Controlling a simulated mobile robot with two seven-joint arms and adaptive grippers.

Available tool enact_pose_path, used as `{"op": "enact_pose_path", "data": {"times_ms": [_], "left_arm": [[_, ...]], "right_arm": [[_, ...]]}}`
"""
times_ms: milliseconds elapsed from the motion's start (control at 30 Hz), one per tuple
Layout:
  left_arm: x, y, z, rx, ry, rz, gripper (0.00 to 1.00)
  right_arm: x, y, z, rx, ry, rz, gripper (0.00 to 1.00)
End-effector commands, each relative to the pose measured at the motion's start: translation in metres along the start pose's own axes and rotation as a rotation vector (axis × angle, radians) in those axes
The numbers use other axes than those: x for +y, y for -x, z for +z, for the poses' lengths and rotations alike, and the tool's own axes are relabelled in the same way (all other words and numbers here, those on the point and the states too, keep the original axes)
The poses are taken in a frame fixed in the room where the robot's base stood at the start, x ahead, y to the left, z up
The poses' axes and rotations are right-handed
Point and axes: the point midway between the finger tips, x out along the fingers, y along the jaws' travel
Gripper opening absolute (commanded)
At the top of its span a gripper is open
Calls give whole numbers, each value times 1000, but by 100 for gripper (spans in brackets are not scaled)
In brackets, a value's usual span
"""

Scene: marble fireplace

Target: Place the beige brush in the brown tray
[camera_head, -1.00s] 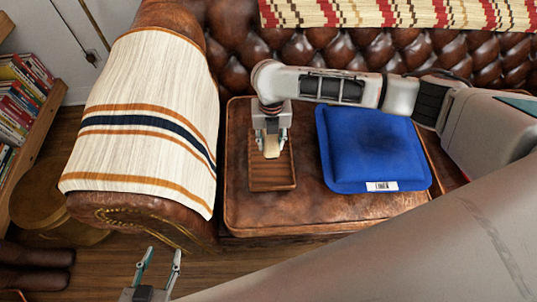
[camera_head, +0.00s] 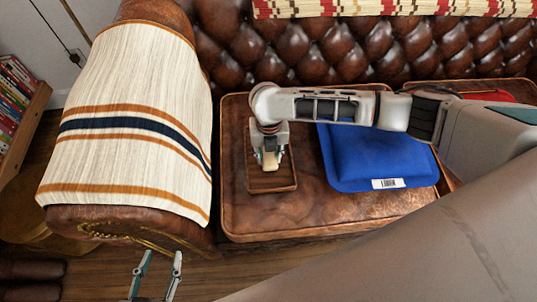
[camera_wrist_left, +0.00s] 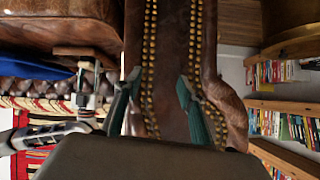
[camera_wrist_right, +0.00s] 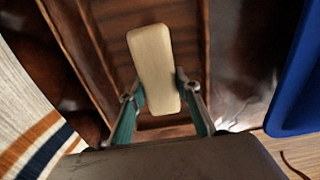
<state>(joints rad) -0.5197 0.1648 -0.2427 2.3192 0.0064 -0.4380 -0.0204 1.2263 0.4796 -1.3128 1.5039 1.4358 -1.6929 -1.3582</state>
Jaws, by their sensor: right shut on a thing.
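The beige brush (camera_wrist_right: 154,68) is a pale rounded block between the fingers of my right gripper (camera_wrist_right: 161,96). In the head view the brush (camera_head: 271,161) shows below the right gripper (camera_head: 270,153), over the brown tray (camera_head: 285,183). The tray is a rectangular wooden one on the leather seat; its slatted floor and rim also show in the right wrist view (camera_wrist_right: 108,40). I cannot tell whether the brush touches the tray floor. My left gripper (camera_head: 156,262) is open and empty in front of the sofa arm; its fingers also show in the left wrist view (camera_wrist_left: 157,88).
A blue cushion (camera_head: 375,160) lies right of the tray on the brown leather seat (camera_head: 300,218). A striped cream blanket (camera_head: 130,120) covers the sofa arm at the left. The tufted backrest (camera_head: 340,50) stands behind. A bookshelf (camera_head: 20,110) is at the far left.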

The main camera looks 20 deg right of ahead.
Motion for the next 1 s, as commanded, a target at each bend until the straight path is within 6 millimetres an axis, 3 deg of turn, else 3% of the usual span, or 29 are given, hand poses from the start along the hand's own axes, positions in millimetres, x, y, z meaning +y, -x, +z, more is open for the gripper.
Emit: {"op": "enact_pose_path", "data": {"times_ms": [133,167,200,633,800,1000], "left_arm": [[-1,0,3,-5,0,-2,40],[-1,0,4,-6,0,-2,40],[-1,0,5,-9,-1,-2,40],[0,2,13,-25,-1,-1,40],[-11,5,-3,-7,-21,-20,40],[-19,9,4,-29,-37,-35,40]], "right_arm": [[0,-4,-1,1,0,0,0],[0,-4,0,1,0,0,37],[0,-4,0,1,0,0,47],[0,2,0,-1,0,0,49],[1,33,4,-11,-1,3,49],[2,77,4,-13,0,5,49]]}}
